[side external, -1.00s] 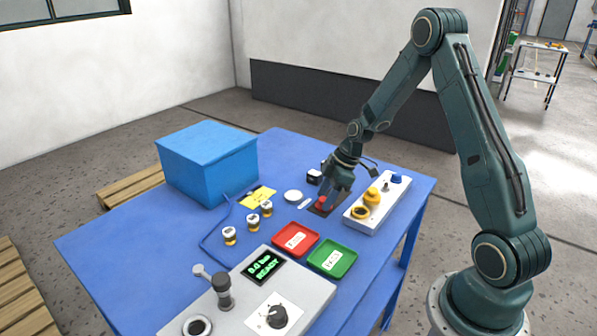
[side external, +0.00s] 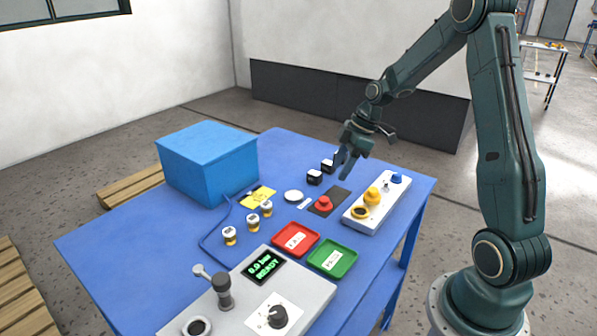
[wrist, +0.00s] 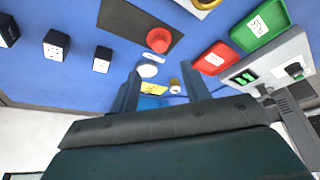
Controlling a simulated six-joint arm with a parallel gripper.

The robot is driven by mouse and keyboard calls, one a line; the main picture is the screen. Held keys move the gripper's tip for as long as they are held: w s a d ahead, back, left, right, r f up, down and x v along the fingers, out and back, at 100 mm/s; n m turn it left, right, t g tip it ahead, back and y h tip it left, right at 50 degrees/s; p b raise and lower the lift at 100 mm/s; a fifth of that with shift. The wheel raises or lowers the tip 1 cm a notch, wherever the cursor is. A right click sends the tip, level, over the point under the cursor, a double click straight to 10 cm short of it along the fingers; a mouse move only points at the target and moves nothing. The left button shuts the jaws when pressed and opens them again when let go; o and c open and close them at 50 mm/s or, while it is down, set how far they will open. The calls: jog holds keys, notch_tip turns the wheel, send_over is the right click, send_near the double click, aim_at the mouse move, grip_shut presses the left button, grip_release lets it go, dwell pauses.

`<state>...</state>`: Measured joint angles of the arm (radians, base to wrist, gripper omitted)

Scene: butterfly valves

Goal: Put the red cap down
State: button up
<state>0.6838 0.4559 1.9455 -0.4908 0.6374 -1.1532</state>
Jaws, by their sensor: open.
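The red cap (side external: 323,203) sits on a dark mat (side external: 337,195) on the blue table, between the white disc and the grey block with valve parts. It also shows in the wrist view (wrist: 159,39), resting near one end of the mat (wrist: 128,19). My gripper (side external: 347,170) is above the table, behind and apart from the cap, with nothing in it. In the wrist view its two fingers (wrist: 161,85) are spread with a gap between them.
A grey block (side external: 377,205) with yellow and blue parts stands right of the mat. Red (side external: 295,239) and green (side external: 332,258) trays lie in front. Small black boxes (side external: 314,177) stand close to my gripper. A blue crate (side external: 207,163) is at the left.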

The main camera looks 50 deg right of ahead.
jog(key=shift+v, duration=1.15)
jog(key=s+a+r+m+h, duration=0.1)
jog(key=s+a+r+m, duration=0.15)
jog(key=a+r, duration=0.3)
jog(key=s+a+r+m+h, duration=0.1)
jog(key=s+a+r, duration=0.35)
jog(key=a, duration=0.25)
jog(key=s+a+r+m+t, duration=0.1)
jog(key=s+a+r+m, duration=0.1)
jog(key=s, duration=0.5)
jog(key=s+a+r+m+t+h, duration=0.1)
jog(key=s+a+m, duration=0.2)
jog(key=s, duration=0.4)
jog(key=shift+a+r, duration=0.4)
jog(key=shift+a, duration=0.45)
